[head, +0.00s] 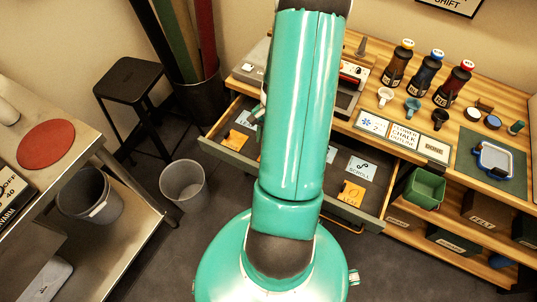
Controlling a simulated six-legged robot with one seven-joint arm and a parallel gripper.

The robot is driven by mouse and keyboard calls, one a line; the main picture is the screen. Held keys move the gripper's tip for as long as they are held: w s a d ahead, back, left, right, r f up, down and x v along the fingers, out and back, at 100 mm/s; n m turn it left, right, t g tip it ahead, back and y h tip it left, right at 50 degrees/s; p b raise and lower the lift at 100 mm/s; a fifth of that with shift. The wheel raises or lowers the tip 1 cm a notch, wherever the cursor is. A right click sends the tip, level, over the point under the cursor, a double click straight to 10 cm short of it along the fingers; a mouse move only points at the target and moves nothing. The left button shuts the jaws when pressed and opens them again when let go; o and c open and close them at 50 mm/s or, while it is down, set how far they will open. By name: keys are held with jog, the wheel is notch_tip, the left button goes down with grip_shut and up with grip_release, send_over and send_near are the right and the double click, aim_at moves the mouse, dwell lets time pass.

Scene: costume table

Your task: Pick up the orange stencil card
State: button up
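The open drawer (220,153) of the wooden table holds flat cards. One orange card (351,192) with a dark mark lies at its right end, below a pale blue card marked SCROLL (361,168). Another orange card (235,139) lies at the left end, near a pale card (244,118). I cannot tell which orange card is the stencil card of the task. My teal arm crosses the middle of the head view and hides the drawer's centre. My gripper does not show in this view.
Bottles (397,64), small cups and cards stand on the wooden tabletop (375,98). A green bin (424,188) sits right of the drawer. A wastebasket (184,184), a black stool (130,83) and a metal table (85,133) stand left. Some floor between is clear.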

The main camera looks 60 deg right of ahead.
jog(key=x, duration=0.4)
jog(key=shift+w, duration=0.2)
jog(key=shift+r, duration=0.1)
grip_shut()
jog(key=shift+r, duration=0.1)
